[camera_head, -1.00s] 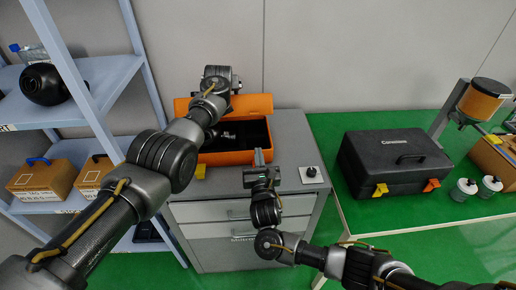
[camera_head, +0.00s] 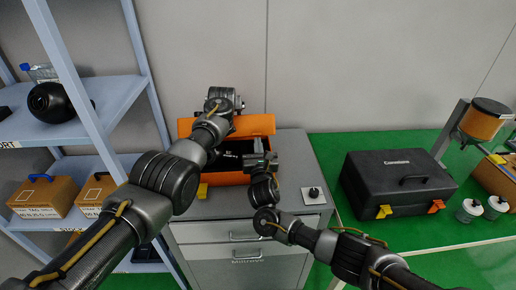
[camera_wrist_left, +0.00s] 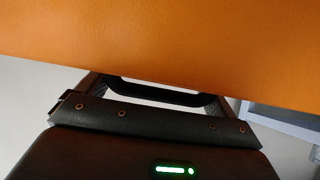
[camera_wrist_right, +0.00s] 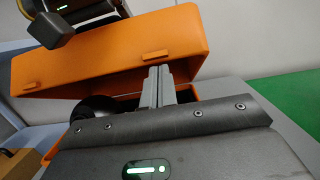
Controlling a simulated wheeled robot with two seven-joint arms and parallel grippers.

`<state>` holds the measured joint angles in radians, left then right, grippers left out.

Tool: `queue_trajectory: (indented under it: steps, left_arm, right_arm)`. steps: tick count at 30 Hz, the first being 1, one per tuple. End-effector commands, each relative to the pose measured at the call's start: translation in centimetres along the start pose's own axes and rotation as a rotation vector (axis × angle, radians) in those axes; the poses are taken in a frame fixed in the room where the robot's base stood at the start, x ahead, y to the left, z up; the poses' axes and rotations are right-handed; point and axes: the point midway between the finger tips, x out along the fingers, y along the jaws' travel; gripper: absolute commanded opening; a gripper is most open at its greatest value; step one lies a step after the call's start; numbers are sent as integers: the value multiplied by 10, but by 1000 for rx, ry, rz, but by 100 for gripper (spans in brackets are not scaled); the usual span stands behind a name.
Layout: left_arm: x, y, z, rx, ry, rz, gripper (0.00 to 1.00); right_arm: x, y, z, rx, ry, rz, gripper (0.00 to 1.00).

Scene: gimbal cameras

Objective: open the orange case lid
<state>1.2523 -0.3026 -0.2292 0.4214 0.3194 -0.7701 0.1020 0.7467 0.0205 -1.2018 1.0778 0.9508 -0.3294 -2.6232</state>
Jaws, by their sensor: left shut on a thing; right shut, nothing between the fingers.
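The orange case stands on the grey cabinet, its lid (camera_head: 255,124) raised and tilted above the base (camera_head: 222,179), with a dark gap between them. The lid (camera_wrist_right: 120,55) also fills much of the right wrist view. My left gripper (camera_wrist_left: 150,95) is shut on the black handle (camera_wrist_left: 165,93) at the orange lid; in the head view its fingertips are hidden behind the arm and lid. My right gripper (camera_wrist_right: 158,86) is shut and empty, its fingertips at the opening, in front of the lid's lower edge. I cannot tell whether they touch the lid.
The grey drawer cabinet (camera_head: 290,175) has a small switch plate (camera_head: 313,195) right of the case. A black case (camera_head: 398,180) sits on the green table at right. A blue-grey shelf (camera_head: 100,98) stands close on the left. The wall is behind.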

Motion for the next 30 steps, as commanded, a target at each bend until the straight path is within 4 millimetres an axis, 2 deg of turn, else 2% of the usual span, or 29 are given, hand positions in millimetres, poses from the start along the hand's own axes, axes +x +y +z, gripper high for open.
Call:
queue_trajectory:
  steps: [16,17,18,30]
  left_arm:
    - [0,3,3,3,-7,4,52]
    - [0,3,4,4,-8,4,96]
    - [0,3,4,3,-8,4,100]
    - [-5,2,0,2,0,-1,100]
  right_arm:
    - [11,0,15,2,-7,-1,0]
    - [11,0,16,2,-8,-1,0]
    - [11,-1,16,2,-8,-1,0]
    - [9,0,12,0,-2,0,0]
